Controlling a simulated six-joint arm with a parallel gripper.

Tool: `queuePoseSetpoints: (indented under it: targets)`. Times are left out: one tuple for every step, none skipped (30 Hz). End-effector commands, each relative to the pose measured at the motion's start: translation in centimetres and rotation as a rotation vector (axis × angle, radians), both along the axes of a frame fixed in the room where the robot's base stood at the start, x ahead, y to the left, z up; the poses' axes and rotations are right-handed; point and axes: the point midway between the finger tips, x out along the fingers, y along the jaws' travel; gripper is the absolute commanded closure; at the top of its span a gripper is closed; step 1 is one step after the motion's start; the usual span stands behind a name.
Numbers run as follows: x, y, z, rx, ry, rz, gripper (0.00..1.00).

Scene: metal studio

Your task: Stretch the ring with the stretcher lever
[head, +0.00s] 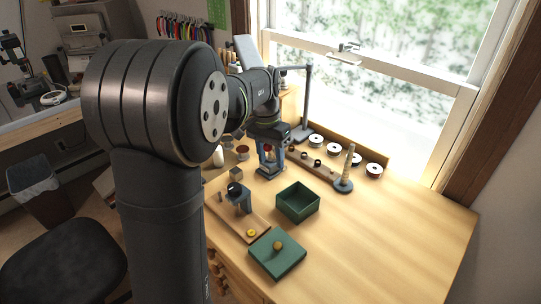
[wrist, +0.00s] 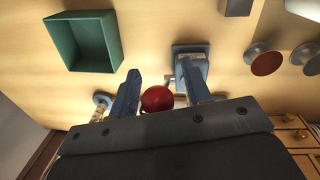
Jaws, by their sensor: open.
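My gripper (head: 270,157) is low over the back of the bench. In the wrist view, its two blue fingers (wrist: 160,72) are apart, with a round red knob (wrist: 157,98) between them. The knob looks like the end of the stretcher lever, and I cannot tell whether either finger touches it. The stretcher (wrist: 190,49) has a blue-grey base and stands beside the right finger, which partly covers it. In the head view, its base (head: 269,171) shows under the gripper. I cannot make out the ring on the stretcher.
An open green box (head: 297,203) and its knobbed green lid (head: 278,254) lie nearer the front. A tapered mandrel (head: 346,170) stands to the right. A wooden board (head: 238,220) carries a blue-grey clamp. The right of the bench is clear.

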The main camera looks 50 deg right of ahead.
Motion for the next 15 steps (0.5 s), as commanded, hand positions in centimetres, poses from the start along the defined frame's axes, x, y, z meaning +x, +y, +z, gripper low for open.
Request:
queuePoseSetpoints:
  targets:
    - [0.0, 0.0, 0.0, 0.0, 0.0, 0.0, 0.56]
    - [0.0, 0.0, 0.0, 0.0, 0.0, 0.0, 0.56]
    - [0.0, 0.0, 0.01, 0.0, 0.0, 0.0, 0.56]
    - [0.0, 0.0, 0.01, 0.0, 0.0, 0.0, 0.6]
    - [0.0, 0.0, 0.01, 0.0, 0.0, 0.0, 0.66]
    - [0.0, 0.01, 0.02, 0.0, 0.0, 0.0, 0.74]
    - [0.0, 0.01, 0.02, 0.001, 0.0, 0.0, 0.79]
    - [0.01, 0.01, 0.02, 0.001, 0.0, 0.0, 0.85]
    - [0.01, 0.01, 0.02, 0.001, 0.0, 0.0, 0.93]
    - [0.01, 0.01, 0.02, 0.001, 0.0, 0.0, 0.99]
    - [0.0, 0.01, 0.02, 0.001, 0.0, 0.0, 1.0]
    - [0.0, 0.01, 0.02, 0.001, 0.0, 0.0, 1.0]
    - [0.0, 0.01, 0.03, 0.001, 0.0, 0.0, 1.0]
    - [0.0, 0.01, 0.03, 0.001, 0.0, 0.0, 1.0]
    - [0.0, 0.02, 0.02, 0.0, 0.001, 0.0, 1.0]
